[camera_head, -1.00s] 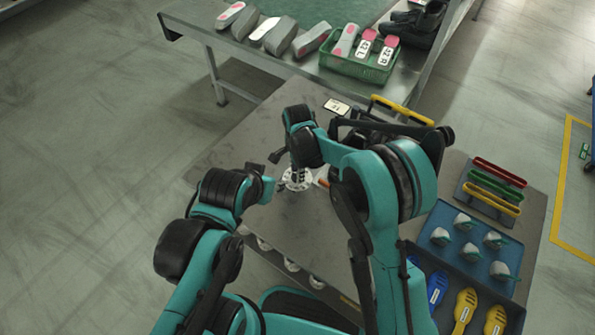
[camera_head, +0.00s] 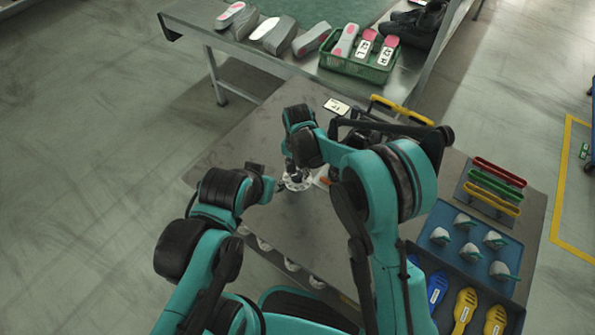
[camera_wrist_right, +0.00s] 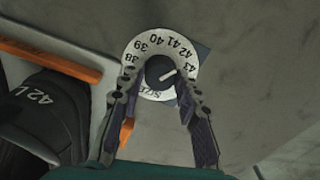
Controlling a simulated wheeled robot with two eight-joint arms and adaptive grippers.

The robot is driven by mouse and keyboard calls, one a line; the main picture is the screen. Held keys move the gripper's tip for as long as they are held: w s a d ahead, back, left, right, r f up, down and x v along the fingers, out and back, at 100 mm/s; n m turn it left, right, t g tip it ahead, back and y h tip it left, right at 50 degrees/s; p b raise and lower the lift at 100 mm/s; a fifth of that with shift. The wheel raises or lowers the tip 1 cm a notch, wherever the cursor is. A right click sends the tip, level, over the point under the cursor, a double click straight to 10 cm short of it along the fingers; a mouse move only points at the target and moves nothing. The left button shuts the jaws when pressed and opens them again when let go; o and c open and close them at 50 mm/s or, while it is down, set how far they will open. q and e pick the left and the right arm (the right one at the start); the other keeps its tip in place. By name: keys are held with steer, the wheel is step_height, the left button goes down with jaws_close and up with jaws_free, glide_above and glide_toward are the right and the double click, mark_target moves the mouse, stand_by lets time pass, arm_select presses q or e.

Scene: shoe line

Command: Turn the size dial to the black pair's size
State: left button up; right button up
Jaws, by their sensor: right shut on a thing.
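The size dial (camera_wrist_right: 136,47) is a white disc with a dark centre knob (camera_wrist_right: 157,67) and black numbers from 38 to 43. The white line on its knob points toward 43. In the head view the dial (camera_head: 298,186) lies on the grey table, partly hidden. My right gripper (camera_wrist_right: 159,82) is shut on the dial's knob, one finger at each side. It also shows in the head view (camera_head: 293,170). A black shoe (camera_wrist_right: 62,115) marked 42 L lies left of the gripper in the wrist view. My left gripper (camera_head: 256,171) is left of the dial, its fingers unclear.
An orange-edged white frame (camera_wrist_right: 52,60) lies beside the dial. A green basket (camera_head: 345,66) with labelled shoe parts and more black shoes (camera_head: 425,20) stand on the back bench. A blue tray (camera_head: 455,262) and coloured handles (camera_head: 497,172) are at the right.

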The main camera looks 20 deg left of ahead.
mark_target(298, 174)
steer(key=shift+n, duration=0.3)
stand_by(0.4)
steer(key=o, duration=1.2)
steer(key=shift+c, duration=0.2)
steer(key=shift+r, duration=0.1)
step_height(298, 174, up, 12)
steer(key=shift+d, duration=0.1)
